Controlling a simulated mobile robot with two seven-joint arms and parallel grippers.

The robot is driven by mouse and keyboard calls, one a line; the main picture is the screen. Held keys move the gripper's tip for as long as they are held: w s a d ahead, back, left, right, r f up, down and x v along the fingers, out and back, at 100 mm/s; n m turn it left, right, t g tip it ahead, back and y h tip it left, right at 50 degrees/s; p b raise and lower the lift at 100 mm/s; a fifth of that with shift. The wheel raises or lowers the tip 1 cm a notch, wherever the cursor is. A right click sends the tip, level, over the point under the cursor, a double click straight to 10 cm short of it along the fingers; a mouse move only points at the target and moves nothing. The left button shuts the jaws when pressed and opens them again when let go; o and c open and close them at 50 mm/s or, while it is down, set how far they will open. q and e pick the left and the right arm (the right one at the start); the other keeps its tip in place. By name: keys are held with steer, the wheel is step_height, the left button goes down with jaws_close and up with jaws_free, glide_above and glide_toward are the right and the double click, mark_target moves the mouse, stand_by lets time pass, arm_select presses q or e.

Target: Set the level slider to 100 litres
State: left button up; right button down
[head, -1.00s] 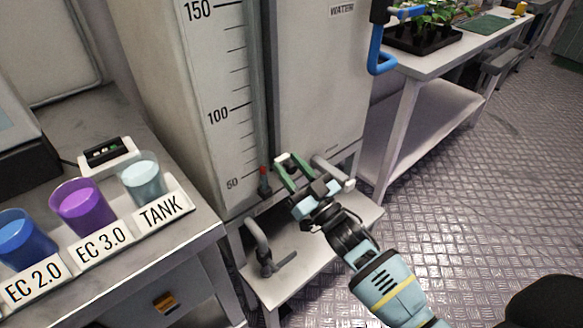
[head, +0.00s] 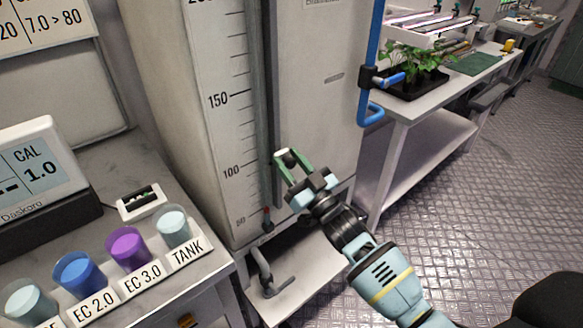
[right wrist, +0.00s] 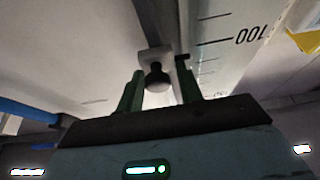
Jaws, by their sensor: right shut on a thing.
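The level scale (head: 228,130) is a white strip with black marks on the tank front, beside a dark vertical track (head: 268,120). My right gripper (head: 287,158) is at the track, between the 100 and 150 marks as seen from the head. In the right wrist view its green fingers (right wrist: 160,92) stand either side of a dark round slider knob (right wrist: 157,76) on a grey bracket and are shut on it. A small dark pointer (right wrist: 183,57) sits beside the scale near the 100 mark; exact alignment cannot be told. My left gripper is out of view.
A bench with labelled cups (head: 128,248) stands at left. A blue pipe (head: 368,80) runs down the tank's right side. A plant tray (head: 415,83) is on the right-hand table.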

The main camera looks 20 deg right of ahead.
steer(key=shift+w+d+r, duration=0.1)
steer(key=shift+d+r, duration=0.15)
steer(key=shift+r, duration=0.3)
steer(key=shift+f, duration=0.1)
steer(key=c, duration=1.2)
jaws_free()
steer(key=shift+c, duration=0.2)
steer(key=shift+f, duration=0.1)
steer(key=v, duration=0.7)
steer(key=shift+s, duration=0.45)
steer(key=shift+d+f, duration=0.1)
